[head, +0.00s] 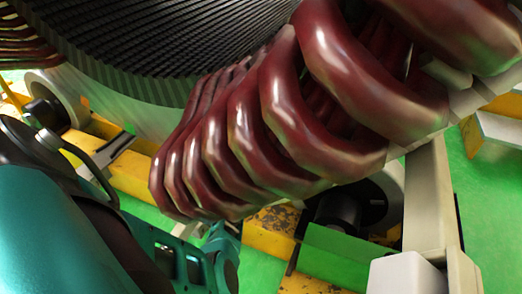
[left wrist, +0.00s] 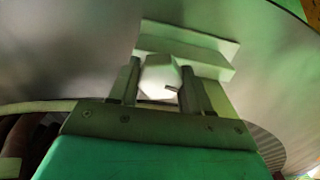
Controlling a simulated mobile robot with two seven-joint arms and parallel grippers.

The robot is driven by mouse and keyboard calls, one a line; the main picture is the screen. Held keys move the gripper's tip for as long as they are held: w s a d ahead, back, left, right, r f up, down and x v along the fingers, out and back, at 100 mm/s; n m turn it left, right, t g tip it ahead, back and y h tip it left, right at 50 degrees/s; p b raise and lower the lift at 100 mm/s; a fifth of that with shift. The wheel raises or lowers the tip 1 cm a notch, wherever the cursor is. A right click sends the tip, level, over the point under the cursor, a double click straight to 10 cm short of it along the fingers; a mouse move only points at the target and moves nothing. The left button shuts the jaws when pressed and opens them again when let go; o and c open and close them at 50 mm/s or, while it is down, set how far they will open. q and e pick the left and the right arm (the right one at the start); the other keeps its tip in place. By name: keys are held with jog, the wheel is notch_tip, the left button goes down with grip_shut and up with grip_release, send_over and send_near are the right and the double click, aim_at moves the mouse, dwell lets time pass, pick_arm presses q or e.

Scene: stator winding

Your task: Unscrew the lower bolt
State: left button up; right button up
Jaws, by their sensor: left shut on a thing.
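In the left wrist view, a pale hexagonal bolt (left wrist: 160,76) sits between the two fingers of my left gripper (left wrist: 160,84), which is shut on it. The bolt is in front of a pale stepped bracket (left wrist: 190,46) on a large smooth grey curved surface. In the head view, my teal left arm comes in from the lower left, and its far end runs behind the dark red coils (head: 270,130). The fingers and the bolt are hidden there. My right gripper is in neither view.
The large ribbed dark stator core (head: 170,45) fills the top of the head view. Worn yellow beams (head: 145,175), a green block (head: 335,255) and a pale upright post (head: 428,205) stand below and beside the coils. Green floor (head: 490,210) shows at the right.

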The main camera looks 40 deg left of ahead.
pick_arm(q)
jog(key=shift+a+r, duration=0.15)
jog(key=shift+r, duration=0.05)
jog(key=o, duration=1.1)
jog(key=shift+c, duration=0.2)
jog(key=shift+s+f, duration=0.1)
